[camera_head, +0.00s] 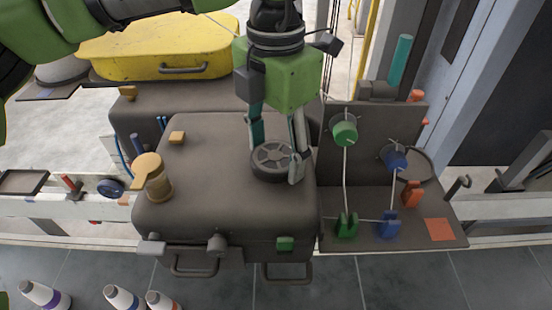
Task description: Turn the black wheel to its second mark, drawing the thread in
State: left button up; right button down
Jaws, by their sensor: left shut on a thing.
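The black wheel (271,158) is a dark spoked disc lying flat on top of the brown machine housing (215,215), near its right edge. My left gripper (275,160) reaches down from above with one finger on each side of the wheel, shut on its rim. The wheel's marks are too small to make out. A pale thread (346,185) runs on the panel at the right, past a green pulley (344,131), a blue pulley (394,158), a green guide (347,226) and a blue guide (388,224). My right gripper does not show.
A tan knob (151,175) stands on the housing left of the wheel. A yellow case (165,50) sits behind. An orange square (439,229) lies on the right shelf. The housing top between knob and wheel is clear.

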pick_arm(q)
jog(key=m+b, duration=0.1)
jog(key=m, duration=0.2)
jog(key=shift+f, duration=0.1)
jog(key=m+b, duration=0.1)
jog(key=m, duration=0.1)
jog(key=shift+m, duration=0.4)
jog(key=m+b, duration=0.1)
jog(key=m, duration=0.2)
jog(key=shift+m, duration=1.7)
jog(key=o, duration=1.1)
